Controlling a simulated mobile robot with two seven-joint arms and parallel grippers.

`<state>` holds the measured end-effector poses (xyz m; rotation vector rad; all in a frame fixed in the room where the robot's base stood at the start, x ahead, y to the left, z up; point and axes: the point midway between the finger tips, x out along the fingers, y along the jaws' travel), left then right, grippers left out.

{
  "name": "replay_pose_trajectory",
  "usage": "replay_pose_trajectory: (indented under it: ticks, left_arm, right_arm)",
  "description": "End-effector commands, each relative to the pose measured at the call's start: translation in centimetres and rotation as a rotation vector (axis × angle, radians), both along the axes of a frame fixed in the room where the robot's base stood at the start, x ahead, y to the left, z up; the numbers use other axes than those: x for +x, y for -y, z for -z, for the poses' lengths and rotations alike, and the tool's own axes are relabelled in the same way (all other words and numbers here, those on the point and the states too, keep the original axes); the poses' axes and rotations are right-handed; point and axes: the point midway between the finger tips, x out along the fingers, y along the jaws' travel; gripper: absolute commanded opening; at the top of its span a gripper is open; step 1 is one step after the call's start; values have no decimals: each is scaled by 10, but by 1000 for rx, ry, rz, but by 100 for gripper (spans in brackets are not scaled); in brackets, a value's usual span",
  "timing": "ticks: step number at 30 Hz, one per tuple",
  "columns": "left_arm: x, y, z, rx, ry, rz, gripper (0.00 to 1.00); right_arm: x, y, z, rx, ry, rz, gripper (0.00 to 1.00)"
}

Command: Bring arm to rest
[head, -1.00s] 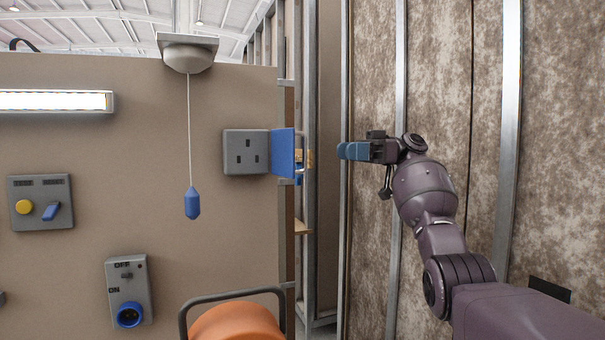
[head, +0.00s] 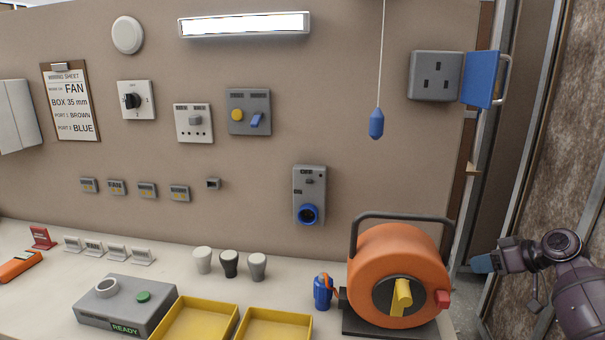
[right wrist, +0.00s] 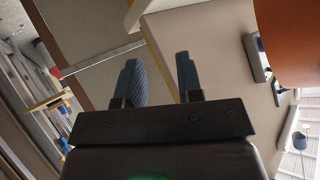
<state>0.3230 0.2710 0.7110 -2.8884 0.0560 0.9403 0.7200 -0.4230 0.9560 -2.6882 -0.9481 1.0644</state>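My right gripper (head: 482,264) is at the lower right of the head view, to the right of the orange cable reel. In the right wrist view, its two blue fingers (right wrist: 160,80) stand apart with nothing between them. It appears clear of the reel and the bench. My left arm and gripper are not in view.
The orange cable reel (head: 392,262) stands at the bench's right end, with a blue plug (head: 322,291) beside it. Yellow trays (head: 275,325) and a grey box (head: 125,308) lie further left. A socket (head: 435,76) has its blue cover (head: 480,79) swung open.

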Motion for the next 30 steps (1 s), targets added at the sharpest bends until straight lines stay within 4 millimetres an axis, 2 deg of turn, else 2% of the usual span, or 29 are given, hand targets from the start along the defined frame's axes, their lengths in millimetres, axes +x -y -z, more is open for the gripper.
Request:
replay_pose_trajectory:
  ticks: [1,6,12,15,18,22,26,30]
  left_arm:
    - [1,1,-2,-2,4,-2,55]
    - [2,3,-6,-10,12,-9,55]
    - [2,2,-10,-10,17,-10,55]
    - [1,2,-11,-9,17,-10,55]
    - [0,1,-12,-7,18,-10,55]
    - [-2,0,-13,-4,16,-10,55]
    - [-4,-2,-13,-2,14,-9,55]
    - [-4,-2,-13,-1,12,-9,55]
  right_arm:
    - [-13,-4,29,-29,-27,32,34]
    - [-56,-16,112,-129,-74,139,34]
    - [-121,-34,188,-229,-90,240,34]
    - [-157,-46,216,-268,-82,283,34]
    - [-195,-59,237,-300,-66,321,34]
    - [-243,-78,254,-331,-30,367,34]
    - [-291,-98,260,-350,14,410,34]
    - [-338,-120,255,-359,70,453,34]
